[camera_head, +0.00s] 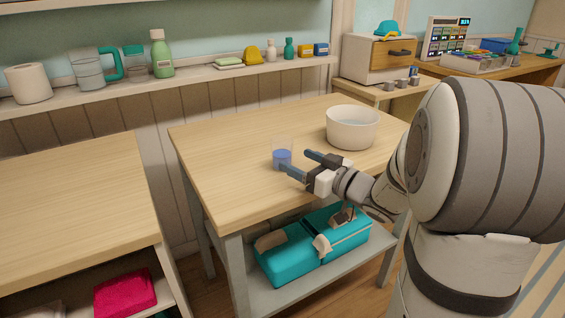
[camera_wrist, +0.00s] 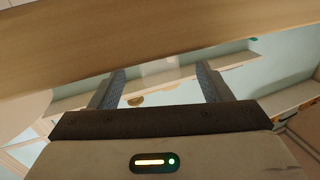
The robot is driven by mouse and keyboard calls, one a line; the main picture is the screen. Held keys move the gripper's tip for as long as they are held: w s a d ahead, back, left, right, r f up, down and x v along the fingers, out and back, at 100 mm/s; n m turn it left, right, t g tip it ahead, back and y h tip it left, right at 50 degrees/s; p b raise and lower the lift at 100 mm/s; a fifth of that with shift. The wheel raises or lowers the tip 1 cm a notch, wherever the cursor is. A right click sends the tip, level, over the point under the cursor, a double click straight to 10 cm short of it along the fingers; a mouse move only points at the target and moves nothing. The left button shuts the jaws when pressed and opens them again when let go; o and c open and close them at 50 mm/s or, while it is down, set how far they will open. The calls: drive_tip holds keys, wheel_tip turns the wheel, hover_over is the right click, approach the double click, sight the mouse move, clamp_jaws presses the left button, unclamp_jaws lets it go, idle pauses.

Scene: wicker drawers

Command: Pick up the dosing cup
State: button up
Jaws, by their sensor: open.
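The dosing cup (camera_head: 282,154) looks like the clear cup with blue in its lower part. It stands upright on the wooden table (camera_head: 225,160), left of the white bowl. My gripper (camera_head: 295,161) is open and level, low over the table, its fingers pointing at the cup. One fingertip is close to the cup's near side and the other is to its right; I cannot tell whether either touches. In the wrist view, a faint pale, see-through shape, probably the cup (camera_wrist: 157,68), shows between the tips of my open gripper (camera_wrist: 161,71).
A white bowl (camera_head: 352,128) stands on the table close to my gripper and arm. Teal cases (camera_head: 290,262) lie on the shelf below. A wall shelf (camera_head: 200,76) behind holds bottles and jugs. The table's left part is clear.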

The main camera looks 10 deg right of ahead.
sight(289, 157)
drive_tip(key=x, duration=0.1)
drive_tip(key=b+x, duration=0.1)
drive_tip(key=x, duration=0.1)
drive_tip(key=b+x, duration=0.1)
drive_tip(key=shift+w+a+f, duration=0.15)
drive_tip(key=shift+w+f, duration=0.15)
drive_tip(key=shift+f, duration=0.1)
drive_tip(key=shift+w+a+r, duration=0.1)
drive_tip(key=shift+w, duration=0.1)
drive_tip(key=shift+c, duration=0.2)
drive_tip(key=c, duration=1.1)
